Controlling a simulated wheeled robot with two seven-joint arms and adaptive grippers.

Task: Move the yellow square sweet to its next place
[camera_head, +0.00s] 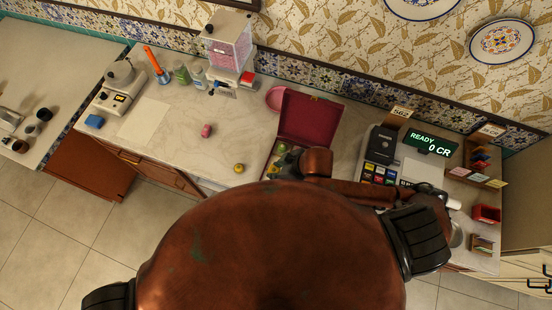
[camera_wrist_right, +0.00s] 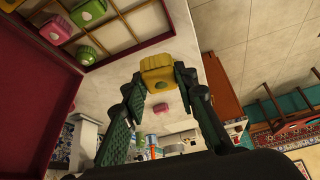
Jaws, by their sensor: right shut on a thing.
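The yellow square sweet (camera_wrist_right: 158,72) is between the green fingertips of my right gripper (camera_wrist_right: 159,86) in the wrist view, which are shut on it. A yellow sweet (camera_head: 239,168) also shows left of the open box (camera_head: 312,118) in the head view; I cannot tell for sure that it is the same one. The divided part of the box (camera_wrist_right: 128,30) is at upper left in the wrist view, beside my gripper, with green and pink sweets in it. My own body hides much of the right hand in the head view. My left gripper is not seen.
A pink sweet (camera_head: 207,130) lies on the counter; it also shows in the wrist view (camera_wrist_right: 160,108). The box's raised maroon lid stands behind its tray. A register (camera_head: 382,145) is right of the box.

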